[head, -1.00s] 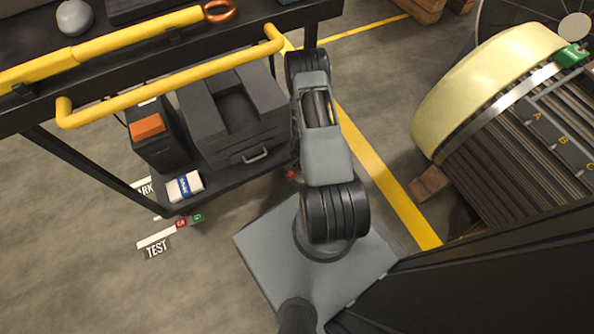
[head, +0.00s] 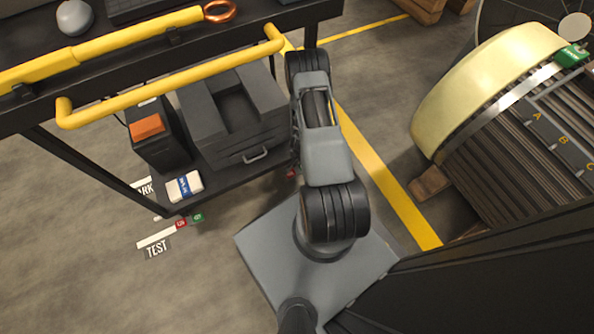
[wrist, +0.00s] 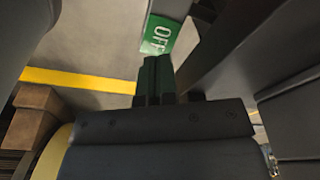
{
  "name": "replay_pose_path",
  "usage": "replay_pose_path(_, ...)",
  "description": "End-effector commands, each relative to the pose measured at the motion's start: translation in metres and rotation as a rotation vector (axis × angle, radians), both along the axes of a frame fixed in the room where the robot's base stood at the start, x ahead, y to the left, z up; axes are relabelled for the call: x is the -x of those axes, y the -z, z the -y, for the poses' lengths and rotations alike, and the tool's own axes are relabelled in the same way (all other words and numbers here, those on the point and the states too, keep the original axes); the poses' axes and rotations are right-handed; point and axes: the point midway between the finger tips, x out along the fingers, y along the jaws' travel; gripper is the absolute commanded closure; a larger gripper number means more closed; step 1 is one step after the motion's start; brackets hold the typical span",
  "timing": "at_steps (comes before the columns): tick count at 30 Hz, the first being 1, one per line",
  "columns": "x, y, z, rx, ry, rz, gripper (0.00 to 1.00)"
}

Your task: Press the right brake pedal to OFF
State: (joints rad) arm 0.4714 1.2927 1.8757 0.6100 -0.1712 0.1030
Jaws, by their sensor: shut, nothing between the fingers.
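In the wrist view, a green plate with white OFF lettering (wrist: 159,35) lies just past my gripper's tips. My gripper (wrist: 155,62) is shut and empty, and its dark fingers point at the lower edge of this plate. I cannot tell whether they touch it. In the head view, my arm hides the gripper and most of the right pedal area; only a small red piece (head: 291,173) shows beside the arm, under the cart. At the cart's left corner, a red plate (head: 181,224) and a green plate (head: 197,217) sit side by side.
The cart's yellow handrail (head: 170,77) runs above its lower shelf, which carries a dark grey case (head: 235,120) and a blue-white box (head: 184,186). A large rotor with a cream rim (head: 480,85) stands at right, with a wooden block (head: 430,184) by it. Floor at left is open.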

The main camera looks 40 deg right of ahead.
Motion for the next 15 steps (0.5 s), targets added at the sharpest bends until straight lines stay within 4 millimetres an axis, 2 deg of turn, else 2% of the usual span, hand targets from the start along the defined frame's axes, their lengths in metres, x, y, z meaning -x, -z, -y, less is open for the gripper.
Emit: replay_pose_path(15, 0.0, 0.0056, 0.0, 0.0, 0.0, 0.0, 1.0)
